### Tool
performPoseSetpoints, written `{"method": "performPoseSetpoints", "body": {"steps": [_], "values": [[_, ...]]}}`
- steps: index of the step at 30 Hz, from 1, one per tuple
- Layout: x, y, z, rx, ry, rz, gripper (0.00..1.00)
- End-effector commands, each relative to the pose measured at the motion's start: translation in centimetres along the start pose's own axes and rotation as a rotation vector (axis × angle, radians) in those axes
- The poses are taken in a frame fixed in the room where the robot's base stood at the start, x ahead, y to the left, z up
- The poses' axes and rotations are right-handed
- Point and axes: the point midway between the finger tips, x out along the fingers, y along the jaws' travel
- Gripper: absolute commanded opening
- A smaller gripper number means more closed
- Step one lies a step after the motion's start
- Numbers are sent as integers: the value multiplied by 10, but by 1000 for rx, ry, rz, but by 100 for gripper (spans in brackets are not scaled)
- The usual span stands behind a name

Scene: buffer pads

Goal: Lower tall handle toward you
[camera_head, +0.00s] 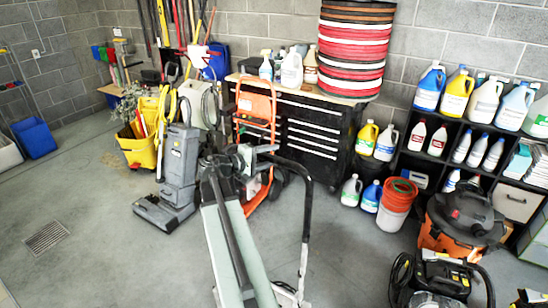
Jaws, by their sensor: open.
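A tall black handle (308,203) rises in the middle foreground. Its top bends to the left, and its lower part is a pale metal post. My arm reaches up from the bottom centre, and my gripper (246,157) is at its far end, near the left end of the handle's bent top. The gripper is open. It is small and dark against the clutter, so I cannot tell whether it touches the handle. The foot of the handle is cut off by the bottom edge.
An orange hand truck (256,104) and a grey upright floor machine (181,160) stand behind. A black drawer cabinet (318,133) carries stacked red and black pads (353,50). An orange vacuum (458,222) stands right. Floor is clear at left.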

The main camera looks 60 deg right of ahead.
Motion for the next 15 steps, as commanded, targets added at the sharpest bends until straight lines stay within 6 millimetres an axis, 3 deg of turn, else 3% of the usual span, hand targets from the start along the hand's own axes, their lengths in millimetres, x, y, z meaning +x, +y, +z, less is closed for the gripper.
{"method": "performPoseSetpoints", "body": {"steps": [10,11,15], "values": [[10,0,0,0,0,-1,48],[10,0,0,0,0,-1,45],[10,0,0,0,0,-1,6]]}}
